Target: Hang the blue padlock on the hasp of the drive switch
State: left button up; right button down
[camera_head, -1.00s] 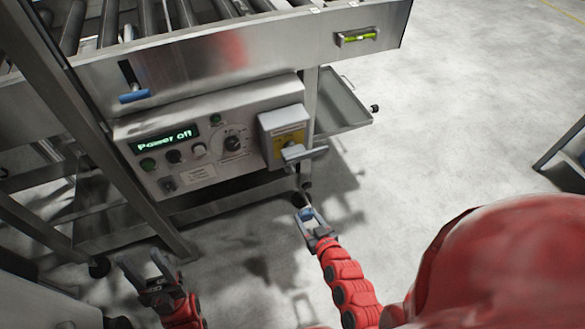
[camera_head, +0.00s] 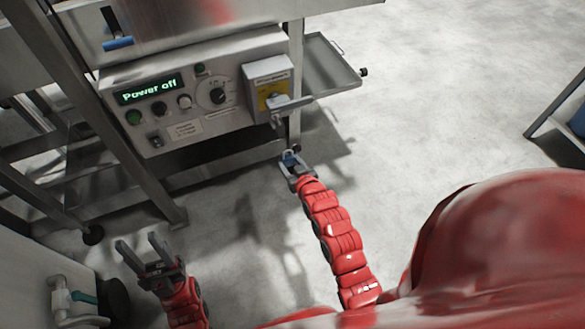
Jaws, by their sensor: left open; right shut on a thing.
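The padlock is below and slightly right of the drive switch, with a gap between. The drive switch (camera_head: 268,90) is a grey box with a yellow plate and a grey handle (camera_head: 290,104) sticking out to the right. A small hasp part (camera_head: 276,120) shows below the handle; its hole is too small to make out. My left gripper (camera_head: 140,246) is open and empty at the lower left, away from the panel.
The control panel (camera_head: 190,133) reads "Power off" and carries several knobs and buttons. A metal side tray (camera_head: 330,66) sticks out right of the switch. A frame leg (camera_head: 125,150) stands left of the panel.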

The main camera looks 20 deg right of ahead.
jog(key=shift+w+a+b, duration=0.1)
jog(key=shift+w+b, duration=0.5)
jog(key=shift+w, duration=1.7)
notch_tip(320, 180, up, 6)
jog(key=w+p, duration=0.2)
jog(key=shift+w+r, duration=0.15)
jog(key=shift+w, duration=0.25)
jog(key=shift+c, duration=0.9)
grip_release()
